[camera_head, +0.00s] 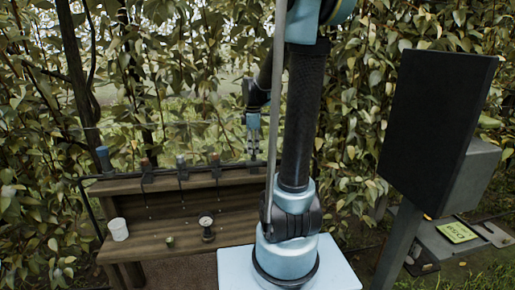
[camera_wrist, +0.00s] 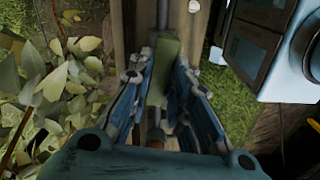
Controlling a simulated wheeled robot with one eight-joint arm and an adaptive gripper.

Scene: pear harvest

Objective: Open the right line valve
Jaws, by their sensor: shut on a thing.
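My gripper (camera_head: 254,150) is at the right end of the wooden bench's back rail, pointing down. In the wrist view its two blue-padded fingers (camera_wrist: 160,95) stand on either side of a dull green handle (camera_wrist: 165,65), and they are shut on it. The handle looks like the right line valve; it lies along a grey pipe (camera_wrist: 163,15) in that view. In the head view the fingers hide the valve.
A white cup (camera_head: 118,229), a small green item (camera_head: 170,242) and a dial gauge (camera_head: 206,228) are on the bench (camera_head: 150,243). A dark panel (camera_head: 435,125) stands right; foliage is behind.

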